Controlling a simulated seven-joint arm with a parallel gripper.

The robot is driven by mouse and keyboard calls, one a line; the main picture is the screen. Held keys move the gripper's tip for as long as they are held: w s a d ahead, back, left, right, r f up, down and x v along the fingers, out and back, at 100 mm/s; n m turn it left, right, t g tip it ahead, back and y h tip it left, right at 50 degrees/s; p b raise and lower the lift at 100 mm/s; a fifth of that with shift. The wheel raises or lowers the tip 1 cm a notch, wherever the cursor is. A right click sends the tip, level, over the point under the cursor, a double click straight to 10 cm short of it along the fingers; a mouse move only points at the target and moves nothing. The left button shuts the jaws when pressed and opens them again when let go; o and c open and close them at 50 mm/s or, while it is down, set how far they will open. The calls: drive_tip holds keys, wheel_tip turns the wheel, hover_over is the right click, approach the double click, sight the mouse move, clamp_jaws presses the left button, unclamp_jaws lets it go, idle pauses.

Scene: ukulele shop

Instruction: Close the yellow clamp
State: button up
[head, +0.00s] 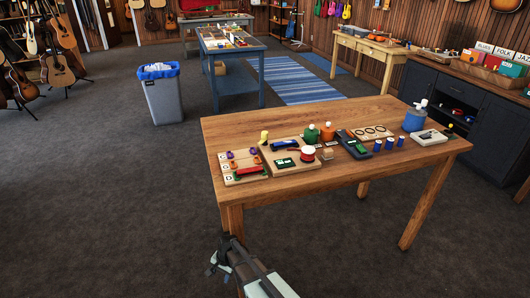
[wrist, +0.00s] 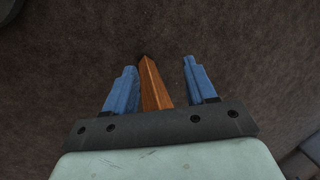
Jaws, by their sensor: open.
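A small yellow piece (head: 264,137) stands on the wooden table (head: 400,176), towards its left side, behind the boards with parts. It is probably the yellow clamp, but it is too small to tell whether it is open or closed. My gripper (wrist: 158,64) is open and empty in the wrist view, its two blue fingers apart. A wooden table leg (wrist: 153,85) shows between the fingers, over the dark floor; I cannot tell how far off it is. In the head view my arm is at the bottom edge, in front of the table and well away from the yellow piece.
A board with coloured parts (head: 228,177) is left of the yellow piece. Green and orange pots (head: 327,135), a dark device (head: 353,146) and blue cylinders (head: 389,143) stand farther right. A blue-and-white bottle (head: 414,120) is at the right end. The table's front strip is clear.

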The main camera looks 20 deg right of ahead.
drive_tip(key=w+a+r+m+t+y, duration=0.1)
drive_tip(key=w+a+r+m+t, duration=0.1)
drive_tip(key=w+a+r, duration=0.65)
drive_tip(key=w+a+r+m+t+y, duration=0.1)
drive_tip(key=w+a+r+m+t, duration=0.15)
drive_tip(key=w+a+r, duration=0.6)
drive_tip(key=w+d+r+m+y, duration=0.1)
drive_tip(key=w+d+r+m, duration=0.1)
drive_tip(key=w+r, duration=1.15)
drive_tip(key=w+d+r+h, duration=0.1)
drive_tip(key=w+d+r, duration=0.4)
drive_tip(key=d+r, duration=0.45)
wheel_tip(320, 180, up, 19)
drive_tip(key=g+h, duration=0.5)
hover_over(265, 132)
drive_tip(key=shift+n, duration=0.35)
wheel_tip(265, 132, down, 13)
drive_tip(key=shift+r, duration=0.1)
